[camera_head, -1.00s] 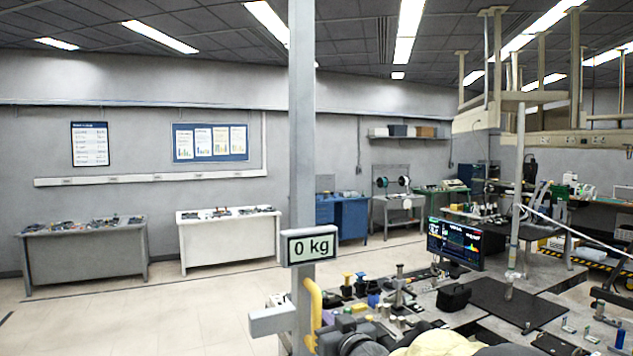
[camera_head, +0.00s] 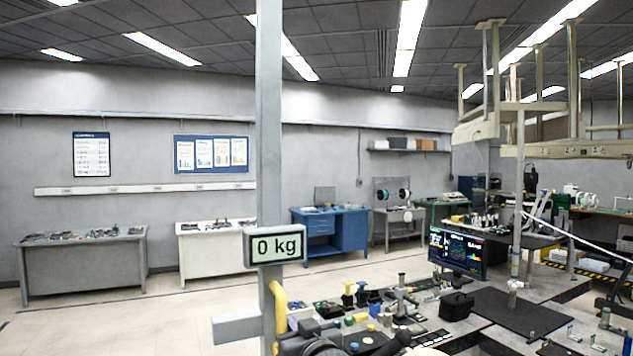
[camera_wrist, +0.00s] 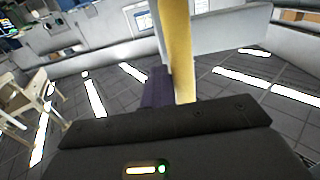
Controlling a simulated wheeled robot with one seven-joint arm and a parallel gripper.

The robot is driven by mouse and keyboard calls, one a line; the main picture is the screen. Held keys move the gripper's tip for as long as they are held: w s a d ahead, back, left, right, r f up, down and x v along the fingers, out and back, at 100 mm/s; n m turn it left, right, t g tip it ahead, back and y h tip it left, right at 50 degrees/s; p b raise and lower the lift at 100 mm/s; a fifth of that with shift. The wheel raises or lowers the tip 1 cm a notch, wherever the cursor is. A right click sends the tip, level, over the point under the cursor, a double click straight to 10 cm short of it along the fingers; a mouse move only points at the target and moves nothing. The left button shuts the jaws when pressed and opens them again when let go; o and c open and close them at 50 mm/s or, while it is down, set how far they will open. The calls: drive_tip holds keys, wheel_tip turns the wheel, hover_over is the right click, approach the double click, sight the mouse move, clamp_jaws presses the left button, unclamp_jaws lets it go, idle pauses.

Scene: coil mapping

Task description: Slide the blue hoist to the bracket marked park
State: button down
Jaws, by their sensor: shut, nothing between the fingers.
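No park mark is readable. My gripper (camera_head: 290,338) is shut, empty and right beside the handle at the bottom edge; its fingertips are poorly seen and contact is unclear. In the wrist view, the yellow handle (camera_wrist: 178,50) crosses close ahead of my gripper.
A white table (camera_head: 215,248) and a grey table (camera_head: 82,262) stand along the back wall. Floor at left is clear.

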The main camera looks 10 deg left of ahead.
drive_tip(key=shift+s+a+b, duration=0.45)
drive_tip(key=shift+s+a, duration=0.1)
drive_tip(key=shift+a, duration=0.25)
drive_tip(key=shift+s+a+b, duration=0.45)
drive_tip(key=shift+s+a, duration=0.1)
drive_tip(key=shift+a, duration=0.25)
drive_tip(key=shift+s+a, duration=0.8)
drive_tip(key=shift+a, duration=0.4)
drive_tip(key=shift+s+a, duration=0.8)
drive_tip(key=shift+a, duration=0.35)
drive_tip(key=shift+s+a, duration=0.8)
drive_tip(key=shift+a, duration=0.4)
drive_tip(key=shift+s+a+p, duration=0.3)
drive_tip(key=shift+s+a, duration=0.2)
drive_tip(key=shift+a, duration=0.25)
drive_tip(key=shift+s+a+p, duration=0.25)
drive_tip(key=shift+s+a, duration=0.25)
drive_tip(key=shift+a, duration=0.25)
drive_tip(key=shift+s+a+p, duration=0.3)
drive_tip(key=shift+s+a, duration=0.2)
drive_tip(key=shift+a, duration=0.25)
drive_tip(key=s+a+p, duration=0.6)
drive_tip(key=s+a, duration=0.2)
drive_tip(key=a, duration=0.3)
drive_tip(key=shift+a, duration=0.3)
drive_tip(key=shift+r+p, duration=0.1)
drive_tip(key=shift+p, duration=0.25)
